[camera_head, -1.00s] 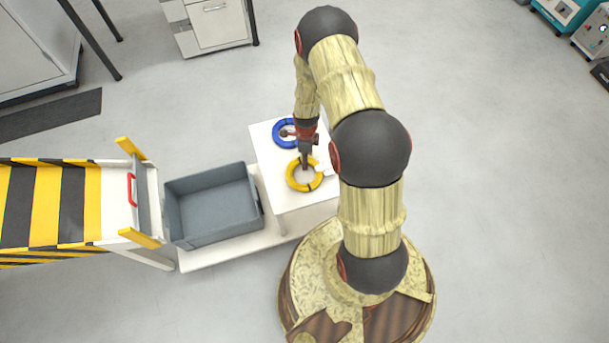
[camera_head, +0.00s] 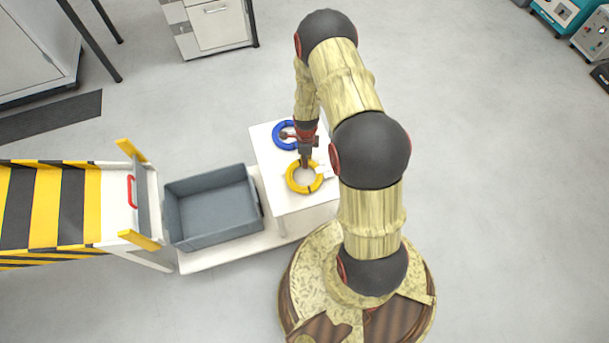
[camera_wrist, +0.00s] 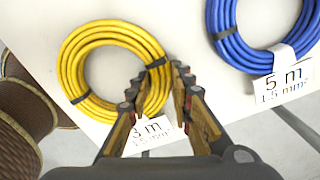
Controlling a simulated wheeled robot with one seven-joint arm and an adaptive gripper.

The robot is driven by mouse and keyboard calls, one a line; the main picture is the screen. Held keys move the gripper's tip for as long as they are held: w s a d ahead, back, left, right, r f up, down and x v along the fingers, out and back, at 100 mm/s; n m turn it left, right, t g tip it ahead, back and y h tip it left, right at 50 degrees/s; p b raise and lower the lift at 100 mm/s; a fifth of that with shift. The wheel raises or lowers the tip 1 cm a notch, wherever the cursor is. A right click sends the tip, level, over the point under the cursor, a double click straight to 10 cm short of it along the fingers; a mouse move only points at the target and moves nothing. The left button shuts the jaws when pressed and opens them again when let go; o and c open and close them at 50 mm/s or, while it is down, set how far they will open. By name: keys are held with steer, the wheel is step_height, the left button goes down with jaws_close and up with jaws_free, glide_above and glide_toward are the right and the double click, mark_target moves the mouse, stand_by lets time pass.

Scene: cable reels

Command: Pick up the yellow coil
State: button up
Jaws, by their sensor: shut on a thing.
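The yellow coil (camera_head: 292,184) lies on the white table (camera_head: 265,140), with a white label attached. In the wrist view the yellow coil (camera_wrist: 68,68) shows as a ring of cable with dark ties, its label partly hidden by the fingers. My gripper (camera_head: 305,163) is at the far edge of the coil. In the wrist view my gripper (camera_wrist: 161,92) has its fingers on either side of the coil's right side, shut on the cable. The head view does not clearly show whether the coil is clear of the table.
A blue coil (camera_head: 281,142) lies behind the yellow one; in the wrist view the blue coil (camera_wrist: 228,48) has a "5 m" label. A grey open crate (camera_head: 214,242) stands to the left, empty. A yellow-and-black striped block (camera_head: 50,205) is further left.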

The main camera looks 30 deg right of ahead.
jaws_close()
step_height(320, 180, up, 10)
steer(key=p, duration=0.3)
stand_by(0.4)
